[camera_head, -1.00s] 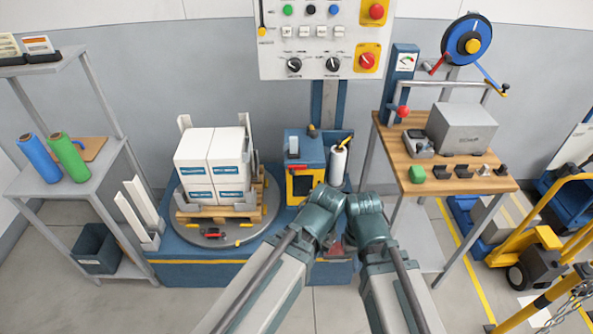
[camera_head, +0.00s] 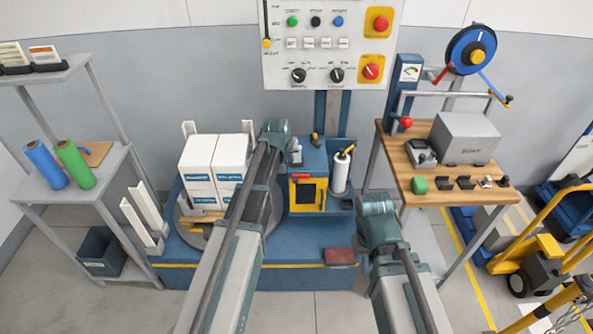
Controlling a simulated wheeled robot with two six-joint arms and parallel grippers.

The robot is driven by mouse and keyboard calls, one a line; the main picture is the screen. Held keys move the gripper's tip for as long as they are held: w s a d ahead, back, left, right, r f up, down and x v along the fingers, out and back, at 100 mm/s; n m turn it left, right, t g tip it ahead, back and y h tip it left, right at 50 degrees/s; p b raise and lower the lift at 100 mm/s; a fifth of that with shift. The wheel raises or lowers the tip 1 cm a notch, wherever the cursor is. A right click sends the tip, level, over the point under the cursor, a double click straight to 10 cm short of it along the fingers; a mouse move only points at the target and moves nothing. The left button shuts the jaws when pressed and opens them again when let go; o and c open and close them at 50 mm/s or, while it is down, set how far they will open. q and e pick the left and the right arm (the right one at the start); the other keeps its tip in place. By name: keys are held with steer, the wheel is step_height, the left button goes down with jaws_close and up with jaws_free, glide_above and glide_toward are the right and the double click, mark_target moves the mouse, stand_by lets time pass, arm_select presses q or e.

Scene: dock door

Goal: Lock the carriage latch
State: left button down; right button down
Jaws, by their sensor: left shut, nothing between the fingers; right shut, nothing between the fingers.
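The blue carriage (camera_head: 313,158) stands right of the wrapped load, with a yellow-framed dark panel (camera_head: 307,195) on its front. A short red handle (camera_head: 302,177) lies across the top of that frame; I cannot tell whether it is the latch or how it is set. A white film roll (camera_head: 341,171) stands upright beside the carriage, with a yellow lever (camera_head: 347,150) on top. My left arm reaches up in front of the load, its teal joint left of the carriage. My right arm's teal joint is lower, right of the roll.
White boxes (camera_head: 201,162) sit on a turntable, partly behind my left arm. A control panel (camera_head: 326,50) hangs above. A wooden-topped bench (camera_head: 430,192) stands right, a grey shelf (camera_head: 112,175) left. A dark red pad (camera_head: 340,256) lies at the base's front edge.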

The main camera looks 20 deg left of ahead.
mark_target(295, 175)
arm_select(q)
steer(key=shift+w+a+r, duration=0.2)
steer(key=shift+w+a, duration=0.25)
steer(key=shift+f, duration=0.1)
steer(key=b+x, duration=0.9)
steer(key=x, duration=0.2)
steer(key=shift+b, duration=0.3)
steer(key=s, duration=0.1)
steer(key=s+d+f+b, duration=0.1)
steer(key=shift+s+f, duration=0.25)
steer(key=shift+s, duration=0.1)
steer(key=shift+s+d+f+b, duration=0.15)
steer(key=shift+s+b, duration=0.1)
steer(key=shift+b, duration=0.15)
